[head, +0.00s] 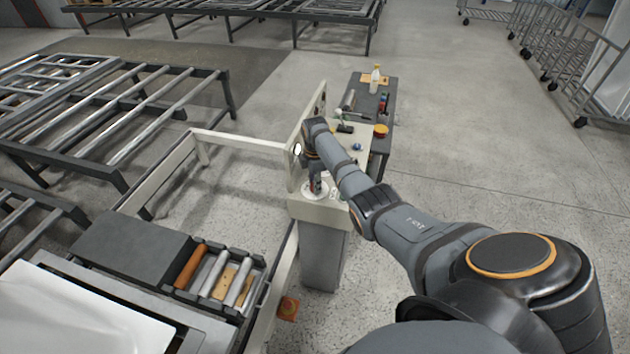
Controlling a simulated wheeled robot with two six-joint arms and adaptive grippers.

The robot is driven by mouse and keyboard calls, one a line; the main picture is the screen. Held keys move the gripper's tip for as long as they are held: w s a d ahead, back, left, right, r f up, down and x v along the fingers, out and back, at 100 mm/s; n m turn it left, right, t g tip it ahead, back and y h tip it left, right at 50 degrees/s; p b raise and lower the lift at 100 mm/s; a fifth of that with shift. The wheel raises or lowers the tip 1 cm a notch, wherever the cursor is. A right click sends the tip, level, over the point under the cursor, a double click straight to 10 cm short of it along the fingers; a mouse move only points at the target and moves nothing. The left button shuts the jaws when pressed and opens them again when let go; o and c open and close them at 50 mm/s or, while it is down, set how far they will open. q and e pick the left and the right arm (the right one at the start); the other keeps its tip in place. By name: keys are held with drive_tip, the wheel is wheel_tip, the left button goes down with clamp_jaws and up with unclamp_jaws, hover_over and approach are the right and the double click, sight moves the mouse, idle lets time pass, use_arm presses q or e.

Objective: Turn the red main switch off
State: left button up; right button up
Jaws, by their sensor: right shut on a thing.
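My right arm reaches in from the lower right to a cream control console (320,212) on a grey pedestal. My right gripper (316,184) points down at the console's near end and is shut on the red main switch (318,189). Only a little of the switch shows between the fingers, above a pale round plate (308,192). Which way the switch is turned cannot be told. My left gripper is not in view.
An upright panel stands along the console's left side, close to my wrist. Behind the console, a dark side table (367,92) holds a bottle (375,79) and small items. A roller tray (222,275) and metal frames lie left. Open floor (480,150) lies right.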

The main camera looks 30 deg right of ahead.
drive_tip(key=n, duration=0.5)
drive_tip(key=shift+n+p, duration=0.3)
drive_tip(key=shift+p, duration=0.1)
drive_tip(key=n, duration=0.5)
drive_tip(key=shift+n, duration=0.3)
drive_tip(key=o, duration=1.2)
drive_tip(key=shift+c, duration=0.2)
drive_tip(key=shift+r, duration=0.1)
wheel_tip(320, 180, up, 12)
